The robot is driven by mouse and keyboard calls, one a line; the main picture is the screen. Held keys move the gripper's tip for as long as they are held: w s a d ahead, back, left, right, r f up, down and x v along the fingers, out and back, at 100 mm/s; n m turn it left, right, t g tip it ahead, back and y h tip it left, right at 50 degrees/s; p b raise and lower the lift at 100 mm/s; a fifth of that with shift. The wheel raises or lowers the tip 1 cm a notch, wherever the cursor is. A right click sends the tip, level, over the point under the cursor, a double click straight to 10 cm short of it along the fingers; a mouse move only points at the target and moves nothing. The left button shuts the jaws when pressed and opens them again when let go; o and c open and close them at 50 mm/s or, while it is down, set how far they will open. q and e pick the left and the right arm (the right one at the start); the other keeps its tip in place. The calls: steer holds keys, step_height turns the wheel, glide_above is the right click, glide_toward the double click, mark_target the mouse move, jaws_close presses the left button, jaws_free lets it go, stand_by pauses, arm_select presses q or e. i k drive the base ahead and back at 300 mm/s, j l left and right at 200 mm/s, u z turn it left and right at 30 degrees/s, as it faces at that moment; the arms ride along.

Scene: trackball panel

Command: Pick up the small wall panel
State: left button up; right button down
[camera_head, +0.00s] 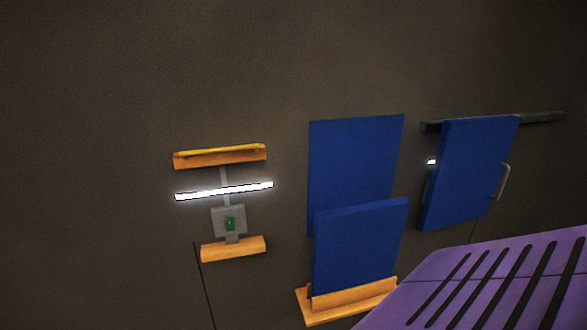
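A blue rectangular panel (359,250) stands upright in an orange ledge-like holder (350,300) low on the wall. A second blue panel (355,160) is behind it, flat against the wall and partly covered by it. A third blue panel (465,175), with a grey handle (502,181) at its right edge, hangs from a dark rail (545,118). I cannot tell which of these is the small wall panel. Neither of my grippers is in view.
Left of the panels, a wall fixture has two orange blocks (222,157), a glowing white bar (225,190) and a grey plate with a green part (229,224). A purple slotted surface (440,269) fills the lower right. The dark wall is otherwise mostly bare.

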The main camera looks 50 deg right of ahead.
mark_target(353, 246)
steer(key=z, duration=1.95)
